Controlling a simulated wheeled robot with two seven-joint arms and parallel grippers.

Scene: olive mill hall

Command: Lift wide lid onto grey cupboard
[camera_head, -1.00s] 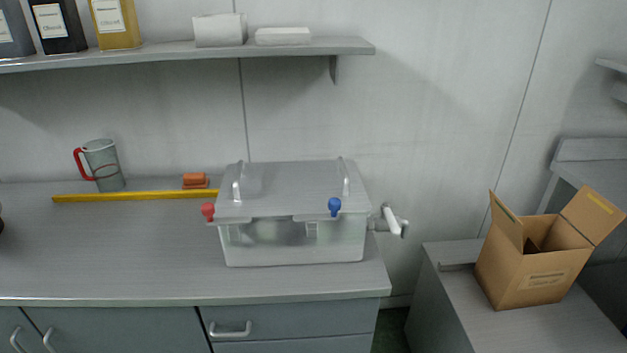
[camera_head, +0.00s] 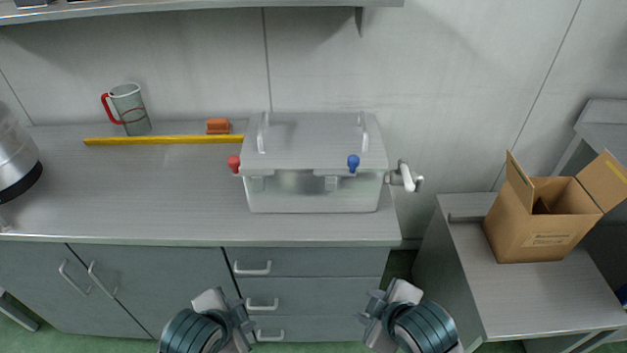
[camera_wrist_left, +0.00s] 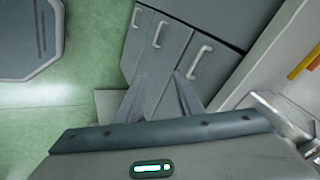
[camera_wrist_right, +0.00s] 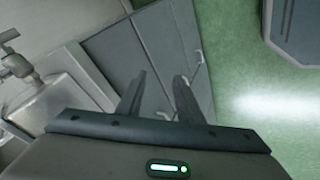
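The wide lid (camera_head: 312,140) is pale and translucent, with two upright handles, one near each end. It lies flat on a clear bin (camera_head: 320,198) on the grey worktop. A red knob (camera_head: 234,163) and a blue knob (camera_head: 353,162) show at its front edge. A low grey cupboard (camera_head: 425,266) stands to the right of the worktop. My left gripper (camera_wrist_left: 160,95) and right gripper (camera_wrist_right: 160,92) have their fingers apart and hold nothing. In the head view both are low in front of the drawers, well short of the lid.
An open cardboard box (camera_head: 540,225) stands on the low cupboard; bare top shows in front of it. A white tap (camera_head: 404,178) juts from the bin's right side. A yellow bar (camera_head: 160,140), jug (camera_head: 130,110) and orange block (camera_head: 217,126) are left of the bin.

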